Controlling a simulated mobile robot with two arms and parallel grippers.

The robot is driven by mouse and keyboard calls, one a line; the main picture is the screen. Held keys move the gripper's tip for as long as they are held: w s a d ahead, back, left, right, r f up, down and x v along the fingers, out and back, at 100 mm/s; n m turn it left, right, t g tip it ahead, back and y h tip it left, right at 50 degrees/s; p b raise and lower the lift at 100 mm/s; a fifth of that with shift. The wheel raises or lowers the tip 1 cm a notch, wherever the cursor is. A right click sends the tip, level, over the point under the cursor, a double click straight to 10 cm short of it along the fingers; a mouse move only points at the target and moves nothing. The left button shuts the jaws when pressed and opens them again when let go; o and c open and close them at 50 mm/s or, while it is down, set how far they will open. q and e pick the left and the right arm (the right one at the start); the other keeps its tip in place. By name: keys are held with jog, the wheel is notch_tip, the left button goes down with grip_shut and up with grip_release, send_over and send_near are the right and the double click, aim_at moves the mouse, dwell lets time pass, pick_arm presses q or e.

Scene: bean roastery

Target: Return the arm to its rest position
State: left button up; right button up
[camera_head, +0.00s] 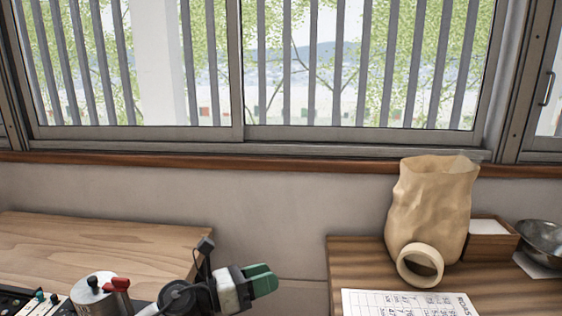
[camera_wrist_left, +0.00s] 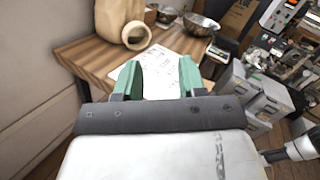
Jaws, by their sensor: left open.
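My left gripper (camera_head: 262,280) shows in the head view at the bottom centre, with green fingertips, above the gap between two wooden tables. In the left wrist view its two green fingers (camera_wrist_left: 158,82) stand apart with nothing between them. The gripper is open and empty. The printed sheet on the right table shows beyond the fingers. My right gripper is in neither view.
The right table (camera_head: 345,265) holds a tan paper bag (camera_head: 428,200), a ring (camera_head: 420,265), a printed sheet (camera_head: 410,303), a wooden box (camera_head: 490,240) and a metal bowl (camera_head: 543,240). A wall and window stand behind.

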pick_arm(q)
jog(key=s+a+f+n+t+y, duration=0.5)
jog(key=n+y, duration=0.3)
jog(key=n, duration=0.9)
jog(key=s+a+f+n+t+y, duration=0.35)
jog(key=a+f+n+y, duration=0.4)
jog(key=n, duration=0.95)
jog(key=s+a+f+n+g+y, duration=0.1)
jog(key=s+a+f+n+g, duration=0.2)
jog(key=s, duration=0.5)
jog(key=s+f+n+g, duration=0.2)
jog(key=s+n+g, duration=0.25)
jog(key=s, duration=0.35)
jog(key=s+a+f+n+g+y, duration=0.1)
jog(key=s+a+f+n+g, duration=0.15)
jog(key=s+g, duration=0.4)
notch_tip(320, 180, down, 27)
jog(key=s+d, duration=0.1)
jog(key=s, duration=0.1)
jog(key=s+a+f, duration=0.2)
jog(key=s+f, duration=1.3)
jog(key=shift+s+a+f+m+g, duration=0.3)
jog(key=shift+a+m+g, duration=0.05)
jog(key=shift+a+m, duration=0.05)
